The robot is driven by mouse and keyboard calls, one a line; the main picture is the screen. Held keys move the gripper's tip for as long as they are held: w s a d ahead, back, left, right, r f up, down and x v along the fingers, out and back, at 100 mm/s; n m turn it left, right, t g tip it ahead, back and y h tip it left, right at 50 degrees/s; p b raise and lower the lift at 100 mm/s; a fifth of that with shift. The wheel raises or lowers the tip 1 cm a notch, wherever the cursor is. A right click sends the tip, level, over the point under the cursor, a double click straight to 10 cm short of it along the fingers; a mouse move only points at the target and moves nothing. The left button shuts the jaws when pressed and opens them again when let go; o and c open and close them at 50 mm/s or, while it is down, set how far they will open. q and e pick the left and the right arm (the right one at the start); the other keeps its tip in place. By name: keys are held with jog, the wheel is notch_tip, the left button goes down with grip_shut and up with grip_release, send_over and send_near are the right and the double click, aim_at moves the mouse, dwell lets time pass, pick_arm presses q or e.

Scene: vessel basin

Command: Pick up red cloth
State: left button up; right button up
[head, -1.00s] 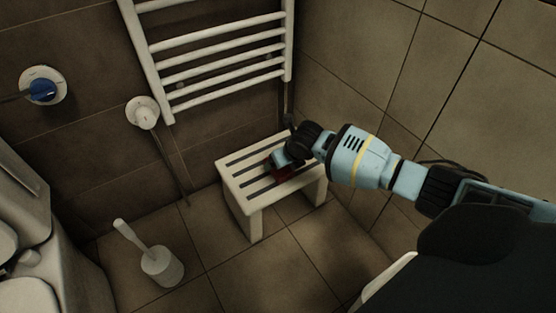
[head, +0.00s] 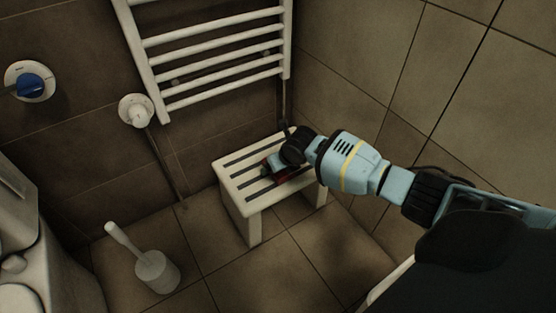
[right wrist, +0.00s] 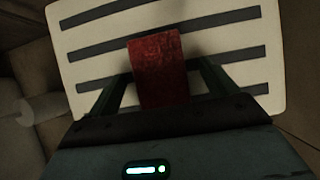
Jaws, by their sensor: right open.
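The red cloth (right wrist: 158,70) lies on a white slatted stool (right wrist: 85,60) and shows clearly in the right wrist view. It sits between the two fingers of my right gripper (right wrist: 160,82), which are spread apart on either side of it. In the head view the stool (head: 236,186) stands in the corner, and only a little of the red cloth (head: 266,161) shows beside my right gripper (head: 274,168), which is low over the stool top. The arm hides the rest of the cloth there. My left gripper is not in view.
A white towel radiator (head: 215,65) hangs on the wall behind the stool. A toilet brush (head: 156,270) in a white holder stands on the floor to the left. A white fixture (head: 30,240) is at the left edge. Tiled floor in front is clear.

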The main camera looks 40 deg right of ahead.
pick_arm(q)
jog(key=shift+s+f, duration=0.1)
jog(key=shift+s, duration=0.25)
pick_arm(e)
jog(key=shift+f, duration=0.25)
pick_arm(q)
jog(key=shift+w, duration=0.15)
pick_arm(e)
jog(key=shift+c, duration=0.6)
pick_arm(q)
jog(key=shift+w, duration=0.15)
pick_arm(e)
jog(key=c, duration=1)
jog(key=shift+r, duration=0.1)
pick_arm(q)
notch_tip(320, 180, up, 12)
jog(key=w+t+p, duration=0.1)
jog(key=p, duration=1.1)
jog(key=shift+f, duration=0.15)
pick_arm(e)
jog(key=shift+r, duration=14.15)
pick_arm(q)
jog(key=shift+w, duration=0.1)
